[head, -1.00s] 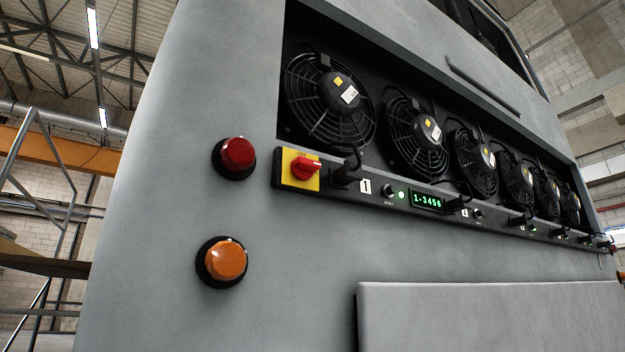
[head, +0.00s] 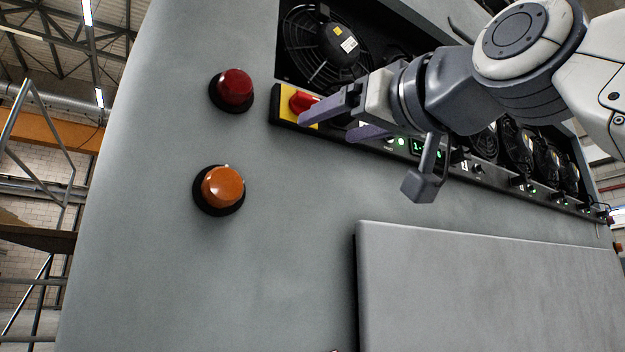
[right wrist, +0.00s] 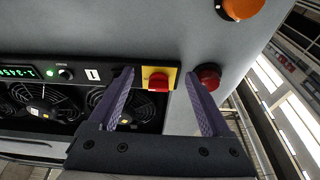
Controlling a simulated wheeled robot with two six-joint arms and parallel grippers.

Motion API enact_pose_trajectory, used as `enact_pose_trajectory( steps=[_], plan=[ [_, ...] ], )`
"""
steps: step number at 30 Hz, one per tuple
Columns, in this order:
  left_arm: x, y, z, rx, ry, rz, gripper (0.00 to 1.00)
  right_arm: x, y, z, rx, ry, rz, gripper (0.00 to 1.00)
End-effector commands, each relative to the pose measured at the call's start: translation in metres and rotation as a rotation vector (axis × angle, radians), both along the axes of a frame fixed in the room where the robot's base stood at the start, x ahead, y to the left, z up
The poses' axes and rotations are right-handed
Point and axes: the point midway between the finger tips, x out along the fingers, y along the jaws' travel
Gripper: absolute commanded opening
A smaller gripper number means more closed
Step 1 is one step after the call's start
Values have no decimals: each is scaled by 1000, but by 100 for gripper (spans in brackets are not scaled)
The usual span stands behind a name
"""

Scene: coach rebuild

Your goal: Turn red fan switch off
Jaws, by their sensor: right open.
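The red fan switch (head: 302,102) is a rotary knob on a yellow plate (head: 287,106), at the left end of the black control strip. My right gripper (head: 328,127) is open in front of it, and its near finger hides part of the knob and plate. In the right wrist view the red switch (right wrist: 158,82) shows between the two open fingers (right wrist: 159,76), with a gap on each side. I cannot tell whether a finger touches it. My left gripper is not in view.
A red dome lamp (head: 234,88) and an orange one (head: 222,187) sit on the grey body left of the strip. Several black fans (head: 325,45) fill the recess above. A lit green display (right wrist: 18,72) is on the strip. A raised grey panel (head: 480,290) lies below.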

Motion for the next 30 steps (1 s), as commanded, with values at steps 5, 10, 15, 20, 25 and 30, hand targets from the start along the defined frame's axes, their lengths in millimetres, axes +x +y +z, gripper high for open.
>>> enact_pose_trajectory(
  steps=[5, 10, 15, 20, 25, 30],
  plan=[
    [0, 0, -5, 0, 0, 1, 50, -36, -18, 36, 41, -115, -12, 82],
    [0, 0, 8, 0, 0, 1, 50, -30, -17, 48, 44, -122, -16, 82],
    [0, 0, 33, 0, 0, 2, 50, -10, -6, 59, 43, -120, -17, 82],
    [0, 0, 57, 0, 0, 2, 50, 9, 6, 69, 44, -119, -16, 82],
    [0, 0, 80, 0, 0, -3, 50, 25, 16, 75, 43, -121, -16, 82],
    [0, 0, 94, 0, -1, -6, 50, 38, 25, 79, 43, -120, -13, 82]
  ],
)
